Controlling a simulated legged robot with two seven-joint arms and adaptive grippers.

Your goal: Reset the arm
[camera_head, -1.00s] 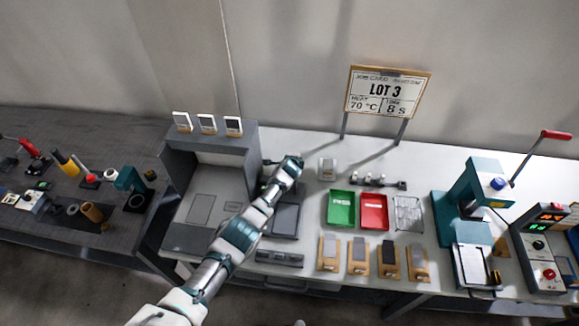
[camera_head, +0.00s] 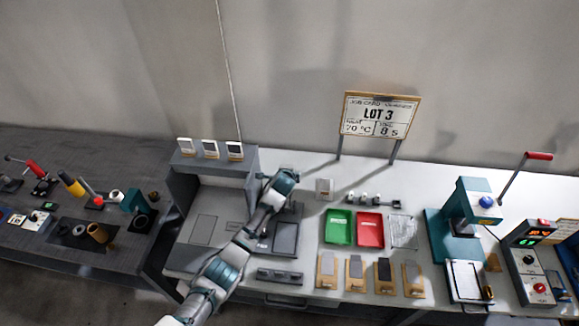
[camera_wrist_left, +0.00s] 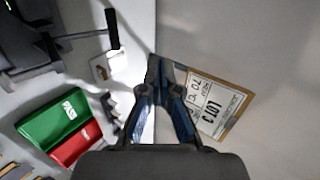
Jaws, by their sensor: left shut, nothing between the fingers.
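My left arm comes in from the bottom left in the head view and ends over the table beside the grey box-shaped station (camera_head: 210,160). In the left wrist view, my left gripper (camera_wrist_left: 161,72) has its blue-grey fingers drawn together with nothing between them. It is raised in front of the wall, and the job card sign (camera_wrist_left: 208,105) shows behind and right of it. In the head view the wrist (camera_head: 280,182) hides the fingers. My right gripper is in neither view.
The job card sign (camera_head: 381,116) stands at the table's back. A green tray (camera_head: 339,227), a red tray (camera_head: 370,229) and a wire rack (camera_head: 403,231) lie right of my wrist. Several wooden stands line the front. A teal press (camera_head: 462,215) and control box (camera_head: 531,262) stand right.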

